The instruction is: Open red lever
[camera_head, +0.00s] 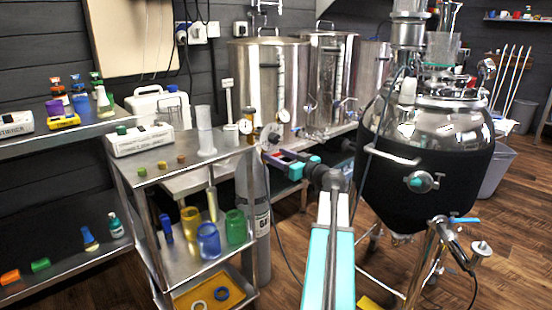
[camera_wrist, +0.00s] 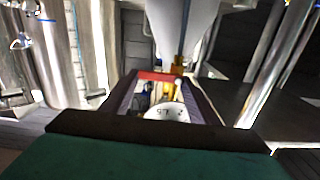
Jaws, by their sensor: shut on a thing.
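The red lever (camera_wrist: 157,76) shows in the wrist view as a short red bar spanning the gap between the fingertips of my gripper (camera_wrist: 156,84). My gripper is shut on it. Brass fittings (camera_wrist: 178,66) and a round white dial gauge (camera_wrist: 166,115) sit close by, the gauge partly hidden by my gripper. In the head view my gripper (camera_head: 270,152) is at the top of a grey gas cylinder (camera_head: 262,225), just below its regulator (camera_head: 271,133).
A steel cart (camera_head: 150,177) with bottles and beakers stands left of the cylinder. A large black-jacketed vessel (camera_head: 420,190) stands right of my arm. Steel kettles (camera_head: 270,80) stand on a bench behind. Some wooden floor is clear between the cylinder and the vessel.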

